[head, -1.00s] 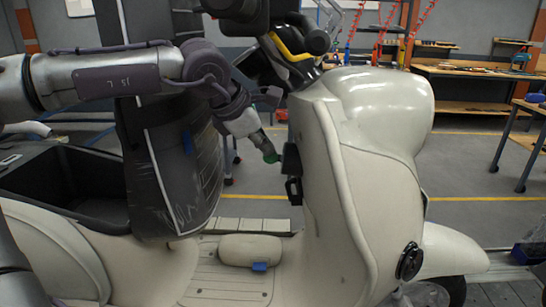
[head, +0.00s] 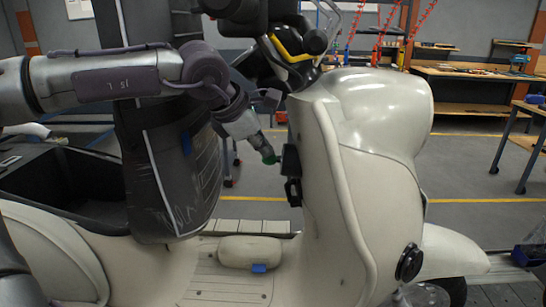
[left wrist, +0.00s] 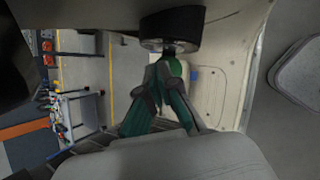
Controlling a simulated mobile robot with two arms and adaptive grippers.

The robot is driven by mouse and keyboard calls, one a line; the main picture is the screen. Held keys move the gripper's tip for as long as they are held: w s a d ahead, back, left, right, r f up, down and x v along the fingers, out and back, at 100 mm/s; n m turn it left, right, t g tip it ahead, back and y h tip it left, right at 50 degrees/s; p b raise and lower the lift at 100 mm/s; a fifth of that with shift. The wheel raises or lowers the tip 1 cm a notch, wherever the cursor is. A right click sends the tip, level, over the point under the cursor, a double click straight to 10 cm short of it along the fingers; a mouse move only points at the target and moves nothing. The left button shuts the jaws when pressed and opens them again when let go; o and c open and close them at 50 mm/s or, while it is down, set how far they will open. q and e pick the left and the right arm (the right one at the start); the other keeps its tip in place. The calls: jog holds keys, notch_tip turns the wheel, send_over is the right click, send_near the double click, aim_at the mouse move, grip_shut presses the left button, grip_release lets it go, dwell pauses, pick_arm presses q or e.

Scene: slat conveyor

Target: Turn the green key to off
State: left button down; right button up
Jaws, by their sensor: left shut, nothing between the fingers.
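A cream scooter (head: 345,170) fills the middle of the head view. A black lock housing (head: 290,162) sits on the inner side of its front shield; the left wrist view shows a dark round housing with a silver ring (left wrist: 172,30). My left gripper (head: 271,159) comes in from the left, angled down, with its green-marked tips close by the housing. In the left wrist view its fingers (left wrist: 171,57) are shut and meet just below the ring. My right gripper is not in view.
Workbenches (head: 470,90) stand far back right.

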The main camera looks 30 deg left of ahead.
pick_arm(q)
jog(key=p+v, duration=0.2)
jog(key=v, duration=0.6)
jog(key=shift+r+p, duration=0.3)
jog(key=shift+r, duration=0.1)
dwell(0.4)
dwell(0.4)
